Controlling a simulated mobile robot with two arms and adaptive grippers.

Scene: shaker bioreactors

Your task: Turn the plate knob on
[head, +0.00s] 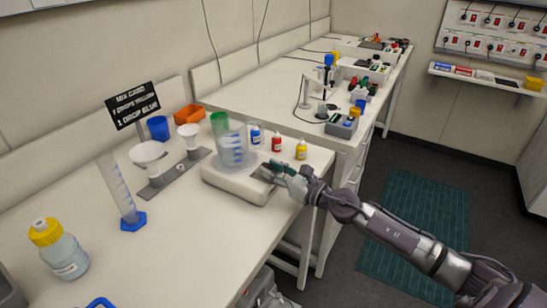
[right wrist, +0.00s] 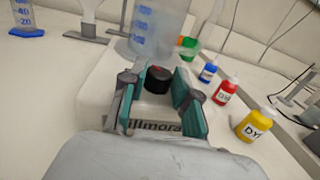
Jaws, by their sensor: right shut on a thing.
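The stirring plate (head: 222,180) is a white box on the bench with a clear beaker (head: 232,150) with blue marks standing on it. Its knob (right wrist: 158,79), black with a red mark, sits on the front face in the right wrist view. In the head view, the knob is hidden by my right gripper (head: 272,173). In the right wrist view, my right gripper (right wrist: 156,90) has its teal-padded fingers on both sides of the knob and is shut on it. My left gripper is not in view.
Blue, red (head: 277,142) and yellow (head: 301,149) dropper bottles stand behind the plate. A funnel stand (head: 172,180), a measuring cylinder (head: 118,190) and a yellow-capped bottle (head: 60,250) stand to the left. The front bench top is clear.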

